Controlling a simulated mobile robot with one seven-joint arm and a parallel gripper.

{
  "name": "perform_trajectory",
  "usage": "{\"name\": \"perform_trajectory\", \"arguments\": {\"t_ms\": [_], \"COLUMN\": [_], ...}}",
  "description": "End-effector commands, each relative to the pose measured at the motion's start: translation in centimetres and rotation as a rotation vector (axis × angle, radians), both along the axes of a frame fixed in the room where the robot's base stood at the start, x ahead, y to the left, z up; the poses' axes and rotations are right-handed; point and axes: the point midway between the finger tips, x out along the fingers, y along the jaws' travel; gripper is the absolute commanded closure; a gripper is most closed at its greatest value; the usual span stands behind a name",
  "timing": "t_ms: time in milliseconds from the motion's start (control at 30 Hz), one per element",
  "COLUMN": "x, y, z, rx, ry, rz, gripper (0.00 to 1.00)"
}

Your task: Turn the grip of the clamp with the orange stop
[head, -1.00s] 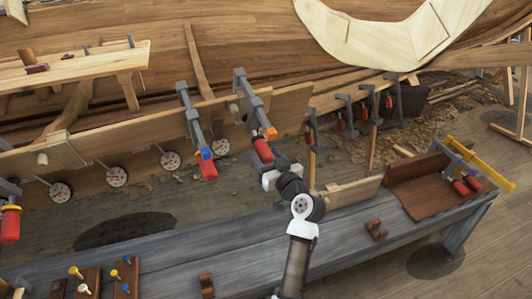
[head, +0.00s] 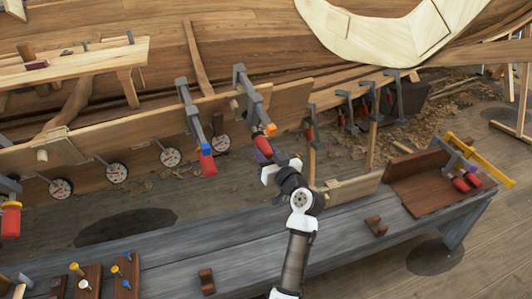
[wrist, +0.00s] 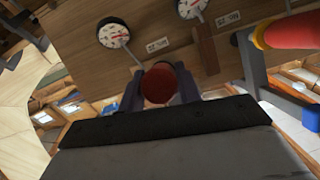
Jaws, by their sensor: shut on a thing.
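The clamp with the orange stop (head: 270,129) hangs on the plank edge near the middle of the head view, its grey bar (head: 246,88) running down to the stop. Its dark red grip (head: 262,146) lies just below the stop. My gripper (head: 266,160) is shut on this grip, reaching it from below. In the wrist view the round red end of the grip (wrist: 158,86) sits between my two dark fingers. The orange stop is not clearly visible in the wrist view.
A similar clamp with a blue stop (head: 205,149) and red grip hangs close to the left. Dial gauges (head: 170,157) line the plank. More clamps (head: 345,110) stand to the right. The grey bench (head: 240,232) lies below my arm, with a wooden block (head: 206,281) on it.

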Motion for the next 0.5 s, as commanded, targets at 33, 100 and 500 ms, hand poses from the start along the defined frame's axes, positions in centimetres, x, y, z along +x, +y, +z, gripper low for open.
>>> {"name": "perform_trajectory", "arguments": {"t_ms": [33,100,500], "x": [0.01,0.01,0.04], "y": [-0.05,-0.07,-0.08], "z": [-0.11,-0.14,-0.25], "rx": [0.014,0.040,0.303], "ry": [0.006,0.018,0.142], "rz": [0.006,0.017,0.128], "gripper": [0.89,0.89,0.89]}}
